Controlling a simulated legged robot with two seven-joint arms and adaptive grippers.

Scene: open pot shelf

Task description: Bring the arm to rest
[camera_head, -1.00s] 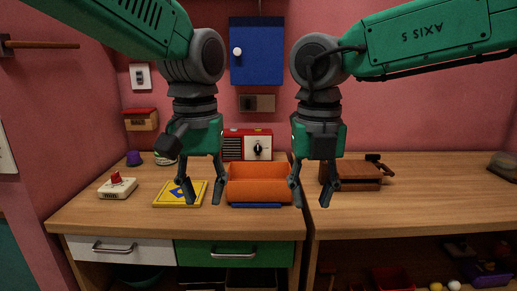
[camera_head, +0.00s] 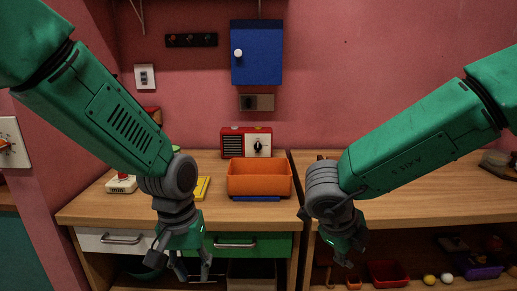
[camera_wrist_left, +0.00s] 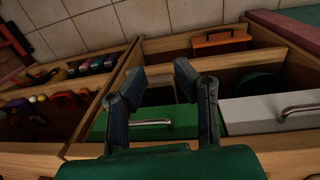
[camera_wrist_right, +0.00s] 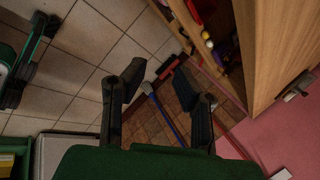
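My left gripper (camera_head: 190,270) hangs low in front of the counter's drawers in the head view. Its fingers are spread apart and empty, as the left wrist view (camera_wrist_left: 160,95) also shows. My right gripper (camera_head: 342,252) hangs in front of the right counter's edge, above the open shelf. The right wrist view (camera_wrist_right: 158,100) shows its fingers apart with nothing between them, facing the tiled floor.
The counter holds an orange bin (camera_head: 259,180), a red radio (camera_head: 233,141) and a partly hidden yellow board (camera_head: 202,188). A green drawer (camera_head: 222,244) and a white drawer (camera_head: 105,240) are shut. Red containers (camera_head: 387,272) and small balls (camera_head: 429,279) sit on the lower right shelf.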

